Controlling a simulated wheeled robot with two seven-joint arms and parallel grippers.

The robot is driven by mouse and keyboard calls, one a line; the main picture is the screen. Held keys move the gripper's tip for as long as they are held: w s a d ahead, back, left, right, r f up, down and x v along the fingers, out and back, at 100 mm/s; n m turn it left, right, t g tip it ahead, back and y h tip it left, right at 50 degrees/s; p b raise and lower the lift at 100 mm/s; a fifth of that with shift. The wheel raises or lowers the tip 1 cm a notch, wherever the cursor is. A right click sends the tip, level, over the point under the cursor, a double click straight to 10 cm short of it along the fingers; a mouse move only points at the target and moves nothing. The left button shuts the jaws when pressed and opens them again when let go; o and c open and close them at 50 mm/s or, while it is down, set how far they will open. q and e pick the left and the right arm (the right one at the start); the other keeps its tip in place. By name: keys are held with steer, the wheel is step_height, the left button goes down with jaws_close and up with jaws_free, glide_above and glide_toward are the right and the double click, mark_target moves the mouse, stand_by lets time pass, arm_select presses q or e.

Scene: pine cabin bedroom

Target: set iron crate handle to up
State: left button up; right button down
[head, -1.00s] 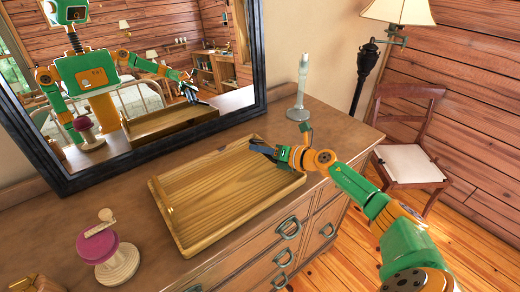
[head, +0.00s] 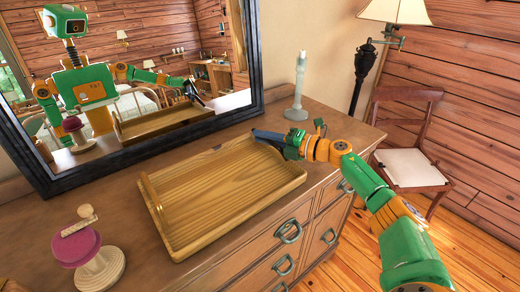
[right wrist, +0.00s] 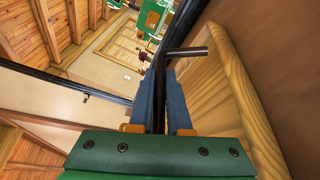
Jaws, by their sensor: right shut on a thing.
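The crate is a shallow wooden tray (head: 215,205) on top of the dresser. My right gripper (head: 263,135) is at its far right end, at rim height or a little above. In the right wrist view, my right gripper (right wrist: 162,78) is shut on a dark metal handle (right wrist: 188,51), whose bar sticks out past the blue fingers. The crate's wooden rim (right wrist: 235,75) runs close beside it. The fingers hide most of the handle, so I cannot tell its exact angle. My left gripper is not in view.
A framed mirror (head: 258,60) stands behind the crate and reflects me. A pale candlestick (head: 298,90) stands close behind my right gripper. A pink-and-wood object (head: 85,250) is at front left. The dresser top (head: 130,225) is bare between it and the crate.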

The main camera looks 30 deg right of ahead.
steer(key=shift+w+d+r+m+t+y+b, duration=0.1)
steer(key=shift+d+m+t+y+b, duration=0.15)
steer(key=shift+d+m+b, duration=0.35)
steer(key=shift+s+d+r+m+t+y+b, duration=0.15)
steer(key=shift+d+m+t+b, duration=0.15)
steer(key=shift+m+b, duration=0.6)
steer(key=shift+w+d+r+m+t+y+b, duration=0.15)
steer(key=shift+d+m+t+y+b, duration=0.2)
steer(key=shift+m+b, duration=0.35)
steer(key=shift+d, duration=0.1)
steer(key=c, duration=0.9)
jaws_free()
steer(key=shift+o, duration=0.2)
steer(key=shift+s+d+f+h, duration=0.15)
steer(key=shift+s+d+h, duration=0.1)
steer(key=shift+s, duration=0.1)
steer(key=b+v, duration=0.2)
steer(key=v, duration=0.3)
steer(key=shift+s+d+f, duration=0.1)
steer(key=shift+s+d, duration=0.05)
steer(key=shift+s, duration=0.15)
steer(key=shift+s+d, duration=0.1)
steer(key=shift+s, duration=0.2)
